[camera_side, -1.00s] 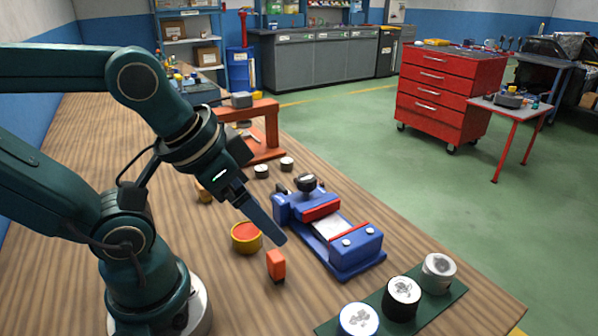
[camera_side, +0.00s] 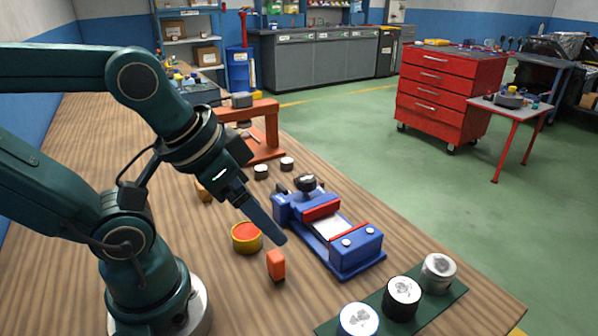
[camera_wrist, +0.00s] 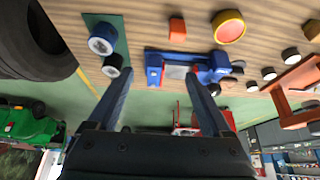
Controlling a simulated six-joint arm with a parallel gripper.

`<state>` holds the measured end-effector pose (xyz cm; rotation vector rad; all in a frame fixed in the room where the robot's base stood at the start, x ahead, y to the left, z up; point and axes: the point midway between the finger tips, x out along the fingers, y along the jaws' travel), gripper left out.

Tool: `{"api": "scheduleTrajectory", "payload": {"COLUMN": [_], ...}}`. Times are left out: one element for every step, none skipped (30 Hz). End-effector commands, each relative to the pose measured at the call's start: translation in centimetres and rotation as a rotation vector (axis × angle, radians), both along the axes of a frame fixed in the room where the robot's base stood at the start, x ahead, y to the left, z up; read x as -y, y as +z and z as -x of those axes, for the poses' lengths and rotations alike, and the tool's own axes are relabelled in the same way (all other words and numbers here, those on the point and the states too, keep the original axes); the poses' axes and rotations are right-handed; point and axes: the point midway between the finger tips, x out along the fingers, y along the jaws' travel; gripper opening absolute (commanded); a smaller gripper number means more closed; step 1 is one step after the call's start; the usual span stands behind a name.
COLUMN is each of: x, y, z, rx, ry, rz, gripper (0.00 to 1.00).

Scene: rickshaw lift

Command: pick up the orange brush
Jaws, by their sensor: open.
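The orange brush (camera_side: 275,263) is a small upright orange block with a dark lower edge, standing on the wooden bench (camera_side: 180,300). In the wrist view it is the orange block (camera_wrist: 177,30) near the top centre. My gripper (camera_side: 279,240) is above and close to the brush in the side view, pointing down and to the right. In the wrist view my gripper (camera_wrist: 158,82) has its two long fingers spread wide with nothing between them that it holds. The brush lies beyond the fingertips there. In the side view the fingers overlap, so the gap is hidden.
A blue vise (camera_side: 345,250) stands just right of the brush. A yellow cup with a red top (camera_side: 246,238) is behind-left. A green mat (camera_side: 448,299) with several round cans lies at front right. A red-orange frame (camera_side: 270,125) stands farther back.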

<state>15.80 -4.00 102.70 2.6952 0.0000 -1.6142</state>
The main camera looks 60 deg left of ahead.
Motion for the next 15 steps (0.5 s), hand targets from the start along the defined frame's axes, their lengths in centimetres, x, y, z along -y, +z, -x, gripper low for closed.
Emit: {"api": "scheduleTrajectory", "payload": {"x": [0.0,0.0,0.0,0.0,0.0,0.0,0.0,0.0,0.0,0.0,0.0,0.0,0.0,-0.1,-0.2], "y": [0.0,0.0,0.0,0.0,0.0,0.0,0.0,0.0,0.0,0.0,0.0,0.4,0.4,0.3,0.1], "z": [0.0,0.0,0.0,0.0,0.0,0.0,0.0,0.0,0.0,0.0,-0.1,-0.4,-0.6,-0.8,-1.2], "rx": [0.000,0.000,0.000,0.000,0.000,0.000,0.000,0.000,0.000,0.000,0.003,0.016,0.010,-0.001,-0.019], "ry": [0.000,0.000,0.000,0.000,0.000,0.000,0.000,0.000,0.000,-0.003,-0.010,-0.025,-0.030,-0.034,-0.038], "rz": [0.000,0.000,0.000,0.000,0.000,0.000,0.000,0.000,0.000,-0.001,-0.005,-0.013,-0.017,-0.021,-0.026], "gripper": [0.76,0.75,0.75,0.75,0.75,0.75,0.75,0.75,0.75,0.75,0.75,0.75,0.75,0.75,0.75]}}
